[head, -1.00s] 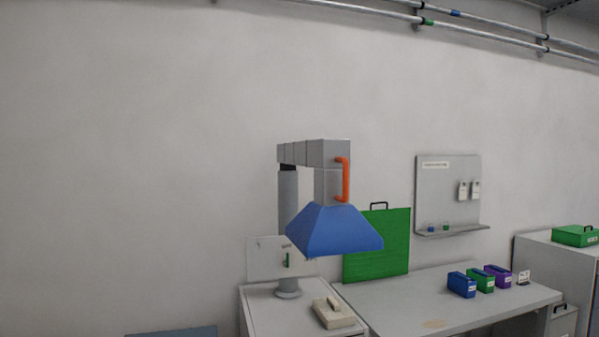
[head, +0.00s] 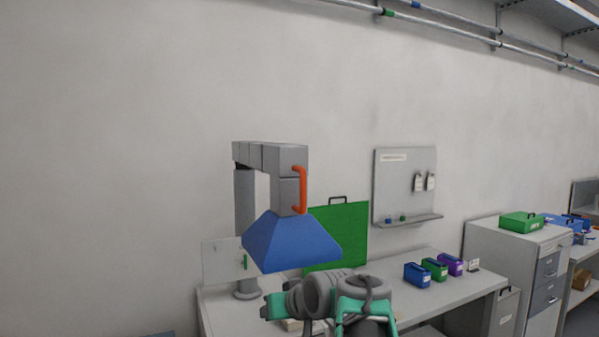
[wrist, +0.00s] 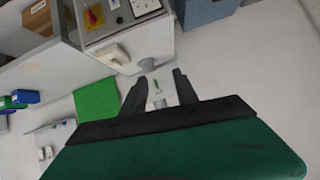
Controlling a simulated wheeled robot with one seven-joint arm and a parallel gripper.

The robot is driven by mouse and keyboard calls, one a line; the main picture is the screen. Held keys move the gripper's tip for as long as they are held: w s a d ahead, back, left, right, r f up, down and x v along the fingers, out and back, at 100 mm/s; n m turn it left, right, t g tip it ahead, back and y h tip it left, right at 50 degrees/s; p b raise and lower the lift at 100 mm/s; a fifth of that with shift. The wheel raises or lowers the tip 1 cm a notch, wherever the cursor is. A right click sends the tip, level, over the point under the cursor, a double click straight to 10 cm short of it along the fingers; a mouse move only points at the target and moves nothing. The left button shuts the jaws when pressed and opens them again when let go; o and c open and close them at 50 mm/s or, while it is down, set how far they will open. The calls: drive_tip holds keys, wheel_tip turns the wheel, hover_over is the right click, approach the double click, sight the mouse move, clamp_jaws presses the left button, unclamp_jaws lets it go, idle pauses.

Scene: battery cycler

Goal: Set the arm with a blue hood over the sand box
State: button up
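The arm with a blue hood is a grey post and jointed duct (head: 270,158) with an orange handle (head: 301,190). Its blue hood (head: 290,244) hangs at the lower right of the duct, in front of a green panel. A beige box (head: 291,325) on the cabinet below is mostly covered by my arm; I cannot tell whether it is the sand box. In the wrist view my gripper (wrist: 159,90) has its two dark fingers apart with nothing between them. I cannot make out the hood in that view.
The green panel (head: 338,234) stands against the wall behind a bench (head: 450,289). Blue (head: 417,275), green and purple boxes stand on the bench. A grey drawer cabinet (head: 507,262) is at the right. The wall left of the hooded arm is clear.

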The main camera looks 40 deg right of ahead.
sight(305, 183)
drive_tip(key=s+d+r+t+h+p, duration=0.2)
drive_tip(key=s+d+r+t, duration=0.1)
drive_tip(key=d+r, duration=1.05)
drive_tip(key=s+a+r+n+t+y, duration=0.2)
drive_tip(key=a+r+n+t, duration=0.15)
drive_tip(key=r, duration=1.05)
drive_tip(key=shift+m+t, duration=0.25)
drive_tip(key=shift+t, duration=0.1)
drive_tip(key=w+p, duration=0.3)
drive_tip(key=w, duration=0.4)
drive_tip(key=shift+a, duration=0.15)
drive_tip(key=shift+w+f, duration=0.1)
drive_tip(key=shift+w, duration=0.25)
clamp_jaws()
